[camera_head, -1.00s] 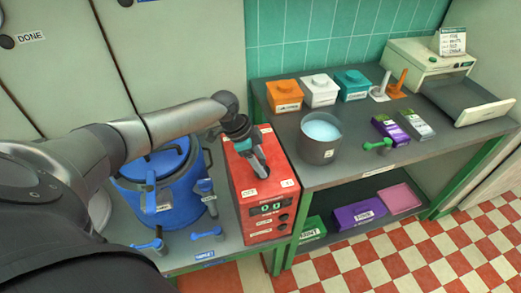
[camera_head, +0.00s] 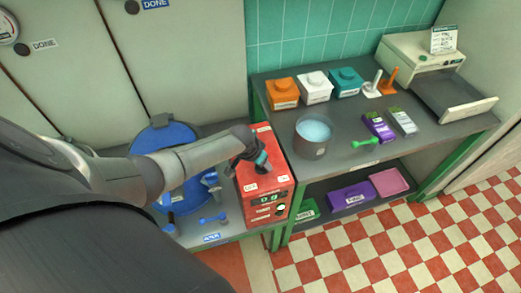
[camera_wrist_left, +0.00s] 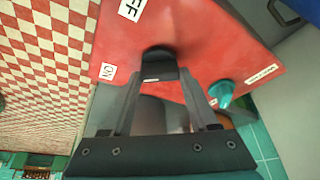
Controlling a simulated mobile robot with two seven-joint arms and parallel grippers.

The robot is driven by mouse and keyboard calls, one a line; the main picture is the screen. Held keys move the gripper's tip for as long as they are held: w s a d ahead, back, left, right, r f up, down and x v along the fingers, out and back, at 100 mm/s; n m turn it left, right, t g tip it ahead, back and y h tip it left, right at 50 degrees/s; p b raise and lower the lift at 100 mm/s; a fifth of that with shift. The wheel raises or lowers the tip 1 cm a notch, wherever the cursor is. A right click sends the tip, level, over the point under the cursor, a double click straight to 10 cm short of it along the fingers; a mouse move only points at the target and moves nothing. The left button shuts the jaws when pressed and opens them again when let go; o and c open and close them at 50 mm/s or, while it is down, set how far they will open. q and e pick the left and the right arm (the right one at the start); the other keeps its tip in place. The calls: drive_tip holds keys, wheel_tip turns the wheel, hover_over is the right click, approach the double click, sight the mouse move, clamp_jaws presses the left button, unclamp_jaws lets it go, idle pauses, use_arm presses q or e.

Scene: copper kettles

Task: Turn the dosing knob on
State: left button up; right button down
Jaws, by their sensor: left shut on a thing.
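The red dosing box (camera_head: 264,185) stands at the right end of the lower bench, with a small lit display on its front. Its black knob (camera_wrist_left: 158,55) shows in the left wrist view on the red face, between the ON label (camera_wrist_left: 107,72) and the partly cut-off OFF label (camera_wrist_left: 130,9). My left gripper (camera_head: 261,164) is over the top of the box, and in its wrist view the fingers (camera_wrist_left: 163,80) are shut on the knob. The gripper hides the knob in the head view. I cannot tell which label the knob points to. My right gripper is not in view.
A blue drum (camera_head: 165,138) stands left of the box, partly behind my arm. A pot of pale blue liquid (camera_head: 314,130) and a green scoop (camera_head: 365,142) are on the dark bench to the right. A teal part (camera_wrist_left: 222,93) is beside one finger.

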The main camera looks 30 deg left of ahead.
use_arm(q)
drive_tip(key=shift+d+n+y+p, duration=0.1)
drive_tip(key=shift+n+y+p, duration=0.4)
drive_tip(key=shift+n, duration=0.5)
drive_tip(key=o, duration=1.4)
drive_tip(key=shift+r, duration=0.15)
drive_tip(key=shift+v, duration=1.15)
drive_tip(key=v, duration=1.2)
drive_tip(key=shift+s+r, duration=0.25)
drive_tip(key=shift+r, duration=0.05)
